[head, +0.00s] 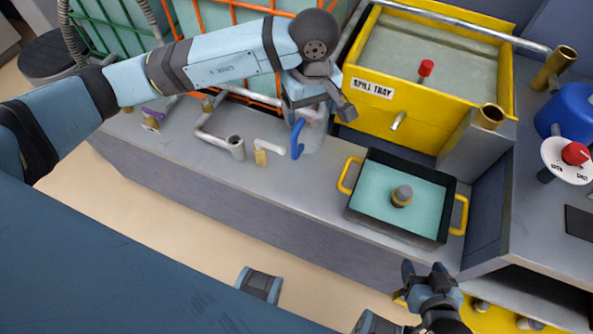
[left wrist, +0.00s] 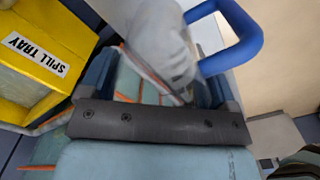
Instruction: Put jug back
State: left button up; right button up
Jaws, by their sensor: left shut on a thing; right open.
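The pale grey jug (head: 313,136) with a blue handle (head: 297,140) is at the back of the grey counter, left of the yellow spill tray. My left gripper (head: 318,104) is shut on the jug from above and hides its upper part. The left wrist view shows the jug (left wrist: 160,45) between my left fingers (left wrist: 155,85), with its blue handle (left wrist: 240,45) to the right. I cannot tell whether its base touches the counter. My right gripper (head: 428,277) is open and empty, in front of the counter below the black pan.
A black pan (head: 398,237) with yellow handles and teal liquid sits on the counter, with a capped fitting (head: 402,196) in it. The yellow spill tray (head: 405,118) stands behind. Metal pipes (head: 215,142) and a red-knobbed valve dial (head: 566,160) flank the area. The counter's front left is clear.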

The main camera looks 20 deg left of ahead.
pick_arm(q)
notch_tip(320, 180, down, 19)
jog(key=b, duration=0.1)
pick_arm(e)
jog(key=shift+f, duration=0.35)
pick_arm(q)
jog(key=shift+f, duration=0.1)
jog(key=shift+f+b, duration=0.15)
jog(key=shift+b, duration=0.25)
jog(key=o, duration=1.1)
